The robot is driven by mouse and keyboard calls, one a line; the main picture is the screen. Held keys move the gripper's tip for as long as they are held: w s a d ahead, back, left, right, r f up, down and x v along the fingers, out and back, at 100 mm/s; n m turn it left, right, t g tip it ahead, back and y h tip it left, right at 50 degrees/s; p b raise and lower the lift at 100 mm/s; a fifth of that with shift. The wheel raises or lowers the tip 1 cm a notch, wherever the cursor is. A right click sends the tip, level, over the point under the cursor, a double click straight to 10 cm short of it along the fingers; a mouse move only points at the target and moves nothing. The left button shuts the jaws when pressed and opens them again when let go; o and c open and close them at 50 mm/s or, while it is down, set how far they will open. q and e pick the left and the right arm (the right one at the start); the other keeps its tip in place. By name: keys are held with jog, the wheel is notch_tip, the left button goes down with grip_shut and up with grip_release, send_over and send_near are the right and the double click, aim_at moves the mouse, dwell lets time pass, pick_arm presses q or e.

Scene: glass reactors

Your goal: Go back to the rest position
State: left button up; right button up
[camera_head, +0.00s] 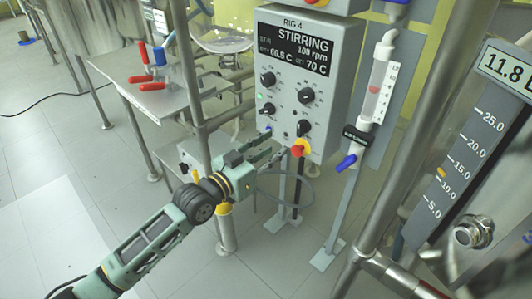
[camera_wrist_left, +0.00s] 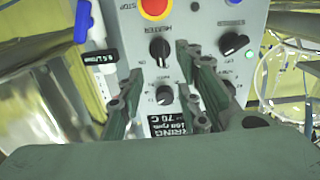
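My left gripper (camera_head: 277,146) is in front of the lower part of the grey control box (camera_head: 340,75), near its bottom knobs. Its fingers are apart with nothing between them. In the left wrist view the open fingers (camera_wrist_left: 163,68) face the box's panel, and the HEATER knob (camera_wrist_left: 159,49) shows between them. I cannot tell whether a finger touches the panel. A red button on a yellow base (camera_head: 298,150) is just right of the fingertips. My right gripper is not in view.
A metal post (camera_head: 188,70) stands close to my left gripper. A small table (camera_head: 165,98) with red- and blue-handled parts is at left. A flow tube with a blue valve (camera_head: 347,162) hangs right of the box. A level scale (camera_head: 470,150) and pipes fill the right.

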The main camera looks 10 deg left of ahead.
pick_arm(q)
jog(key=shift+v, duration=1.05)
